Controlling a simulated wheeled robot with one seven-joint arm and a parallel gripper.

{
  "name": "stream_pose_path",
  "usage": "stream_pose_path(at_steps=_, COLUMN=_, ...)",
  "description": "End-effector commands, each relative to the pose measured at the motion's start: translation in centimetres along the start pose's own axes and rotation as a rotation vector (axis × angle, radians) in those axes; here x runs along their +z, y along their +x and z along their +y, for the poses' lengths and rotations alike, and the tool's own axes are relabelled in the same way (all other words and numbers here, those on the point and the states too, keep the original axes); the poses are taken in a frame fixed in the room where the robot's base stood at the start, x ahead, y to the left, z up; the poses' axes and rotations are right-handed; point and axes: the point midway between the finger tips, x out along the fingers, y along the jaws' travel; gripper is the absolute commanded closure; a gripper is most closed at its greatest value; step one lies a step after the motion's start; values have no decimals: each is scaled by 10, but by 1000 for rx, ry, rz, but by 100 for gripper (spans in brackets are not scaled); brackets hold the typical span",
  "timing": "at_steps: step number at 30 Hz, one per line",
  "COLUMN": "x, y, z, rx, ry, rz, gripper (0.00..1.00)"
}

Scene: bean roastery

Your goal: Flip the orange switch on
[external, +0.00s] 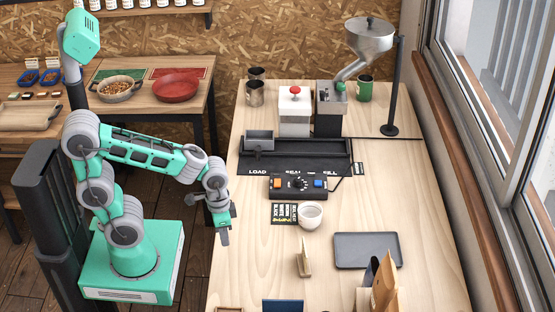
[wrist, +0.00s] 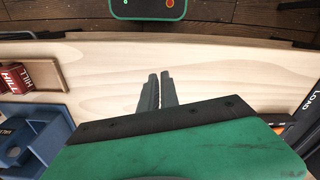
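The orange switch (external: 278,183) is on the left of a black control box (external: 298,195) on the wooden table, with a dial (external: 299,184) and a blue switch (external: 318,183) to its right. Whether it is on or off is too small to tell. My gripper (external: 224,238) hangs at the table's left edge, to the left of and nearer than the box, apart from it. In the wrist view my gripper's fingers (wrist: 156,90) lie side by side, shut, with nothing seen between them. A small orange sliver at that view's right edge is mostly hidden by my gripper body.
A white cup (external: 311,215) and a dark label card (external: 284,213) sit just in front of the box. A black tray (external: 256,162) lies behind it. A grey tray (external: 367,250) is front right. The table's left strip is clear beside my gripper.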

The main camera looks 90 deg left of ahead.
Motion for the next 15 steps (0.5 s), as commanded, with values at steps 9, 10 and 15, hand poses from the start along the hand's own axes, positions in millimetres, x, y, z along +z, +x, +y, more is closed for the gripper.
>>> stream_pose_path(at_steps=9, x=-132, y=-10, z=-142, rx=-123, ry=-436, rz=-49, gripper=100)
stream_pose_path(at_steps=10, x=-145, y=-13, z=-155, rx=-139, ry=-488, rz=-39, gripper=100)
stream_pose_path(at_steps=15, x=-214, y=-70, z=-203, rx=-196, ry=-804, rz=92, gripper=100)
